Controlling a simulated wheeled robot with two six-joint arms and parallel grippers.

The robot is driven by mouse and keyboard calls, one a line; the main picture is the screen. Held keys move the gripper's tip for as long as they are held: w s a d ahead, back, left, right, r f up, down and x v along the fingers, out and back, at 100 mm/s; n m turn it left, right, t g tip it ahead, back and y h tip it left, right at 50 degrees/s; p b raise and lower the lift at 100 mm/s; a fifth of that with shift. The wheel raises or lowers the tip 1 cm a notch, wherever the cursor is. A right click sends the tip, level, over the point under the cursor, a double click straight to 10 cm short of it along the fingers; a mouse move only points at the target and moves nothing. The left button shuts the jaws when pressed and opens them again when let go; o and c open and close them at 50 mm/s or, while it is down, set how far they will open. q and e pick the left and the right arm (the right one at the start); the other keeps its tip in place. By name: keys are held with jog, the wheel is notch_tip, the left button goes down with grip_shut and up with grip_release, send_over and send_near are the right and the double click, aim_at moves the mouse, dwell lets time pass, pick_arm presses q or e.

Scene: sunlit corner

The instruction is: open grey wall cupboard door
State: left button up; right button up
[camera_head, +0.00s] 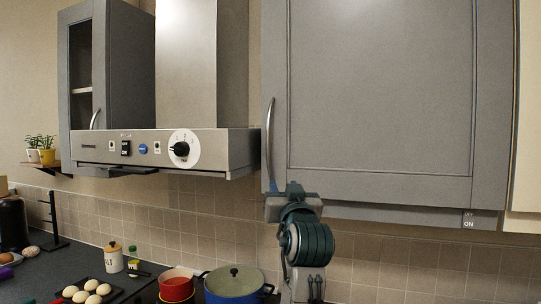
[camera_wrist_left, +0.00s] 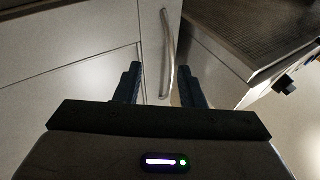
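The large grey wall cupboard door (camera_head: 380,85) is shut and fills the right of the head view. Its curved metal handle (camera_head: 268,140) runs upright along the door's left edge. Whether either finger touches the handle I cannot tell. My right gripper is in neither view.
A cooker hood (camera_head: 215,150) with a knob is just left of the door. Another grey cupboard (camera_head: 125,65) with a glazed door hangs farther left. Below are a blue pot (camera_head: 235,285), a red pot (camera_head: 176,286) and a tray of eggs (camera_head: 88,291) on the dark counter.

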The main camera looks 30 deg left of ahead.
pick_arm(q)
jog(key=n+y, duration=0.2)
send_near(269, 135)
jog(key=d, duration=0.1)
jog(key=p+x, duration=0.1)
jog(key=x, duration=0.1)
jog(key=p+x, duration=0.2)
jog(key=x, duration=0.1)
jog(key=p+x, duration=0.2)
jog(key=x, duration=0.1)
jog(key=shift+s+a, duration=0.2)
jog(key=shift+a, duration=0.1)
jog(key=shift+p+x, duration=0.4)
jog(key=shift+x, duration=0.45)
jog(key=shift+w+f, duration=0.1)
grip_shut()
